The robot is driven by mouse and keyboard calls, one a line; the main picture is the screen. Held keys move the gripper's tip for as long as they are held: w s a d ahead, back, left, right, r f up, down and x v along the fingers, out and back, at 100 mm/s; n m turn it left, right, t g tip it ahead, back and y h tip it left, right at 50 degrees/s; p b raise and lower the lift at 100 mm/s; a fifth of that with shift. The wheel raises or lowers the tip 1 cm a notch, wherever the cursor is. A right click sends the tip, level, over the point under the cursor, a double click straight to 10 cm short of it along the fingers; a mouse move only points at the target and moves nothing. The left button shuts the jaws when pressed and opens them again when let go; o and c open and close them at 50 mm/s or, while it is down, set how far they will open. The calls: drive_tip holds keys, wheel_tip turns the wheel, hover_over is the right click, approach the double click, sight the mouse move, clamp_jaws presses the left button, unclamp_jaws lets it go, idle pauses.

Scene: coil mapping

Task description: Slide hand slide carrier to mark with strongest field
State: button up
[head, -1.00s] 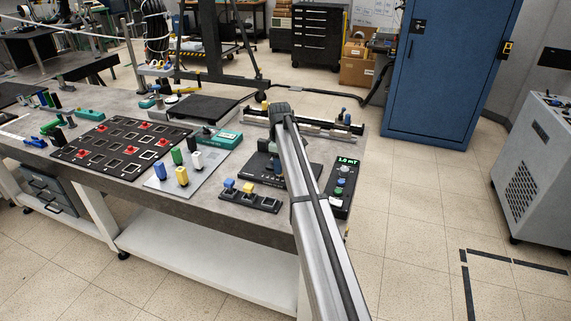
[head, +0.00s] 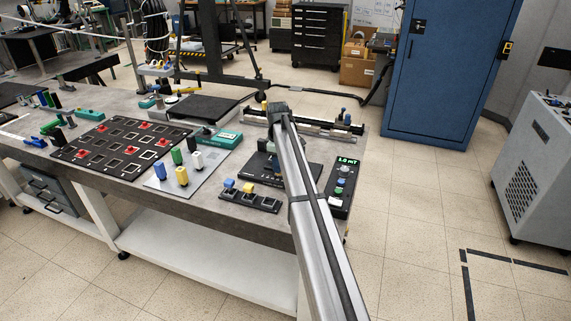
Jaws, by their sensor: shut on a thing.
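The slide rail (head: 322,130) is a long, low, pale and dark track along the far right edge of the bench. My gripper (head: 277,109) is over the left part of this rail. It is shut on the hand slide carrier, which my gripper and arm mostly hide. The fingertips and the marks on the rail are too small or hidden to make out. A black field meter (head: 342,187) at the bench's right front corner shows a green reading in mT; its first digit is hard to read.
A black base plate (head: 257,167) lies partly under my arm. A switch strip (head: 249,202), a grey plate with coloured posts (head: 187,174) and a black slotted board (head: 118,148) stand to the left. A blue-topped knob (head: 346,115) stands near the rail's right end.

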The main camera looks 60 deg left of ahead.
drive_tip(key=shift+s+a, duration=1.2)
drive_tip(key=shift+s, duration=0.05)
idle(1.0)
drive_tip(key=o, duration=0.8)
drive_tip(key=shift+r, duration=0.2)
wheel_tip(320, 180, up, 7)
drive_tip(key=shift+f, duration=0.15)
idle(0.4)
drive_tip(key=shift+w, duration=0.1)
idle(0.4)
